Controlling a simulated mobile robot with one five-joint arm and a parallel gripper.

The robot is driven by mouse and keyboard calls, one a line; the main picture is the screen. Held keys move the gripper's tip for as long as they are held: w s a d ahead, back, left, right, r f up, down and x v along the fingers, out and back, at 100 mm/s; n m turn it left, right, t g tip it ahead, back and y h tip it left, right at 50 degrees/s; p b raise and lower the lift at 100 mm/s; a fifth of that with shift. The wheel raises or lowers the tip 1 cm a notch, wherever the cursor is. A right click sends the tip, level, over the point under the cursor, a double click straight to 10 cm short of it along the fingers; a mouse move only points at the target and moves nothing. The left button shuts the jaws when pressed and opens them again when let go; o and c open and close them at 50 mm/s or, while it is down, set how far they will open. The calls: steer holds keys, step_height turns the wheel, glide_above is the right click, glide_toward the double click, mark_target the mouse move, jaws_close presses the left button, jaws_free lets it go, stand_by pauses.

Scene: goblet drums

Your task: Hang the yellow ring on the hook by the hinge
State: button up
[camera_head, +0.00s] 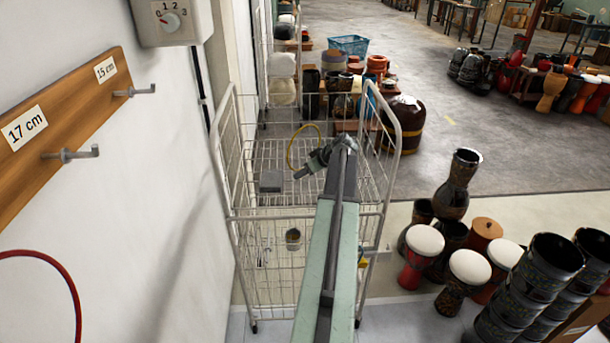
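The yellow ring (290,150) is at my gripper (301,174), standing up as a thin arc above and left of the fingers. The fingers look shut on its lower edge, though they are small here. The ring is in front of the wire cage in this view. Two grey hooks stick out from a wooden board on the left wall: one beside the 15 cm label (142,90), one beside the 17 cm label (80,154). Both look empty. I cannot make out a hinge by either hook.
A white wire roll cage (228,195) stands beside the wall, around my arm in the view. A grey dial box (172,22) is above the board. Part of a red ring (72,285) shows at lower left. Several goblet drums (468,268) crowd the right floor.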

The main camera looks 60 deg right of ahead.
steer(key=o, duration=1.7)
steer(key=shift+f, duration=0.1)
steer(key=shift+c, duration=0.2)
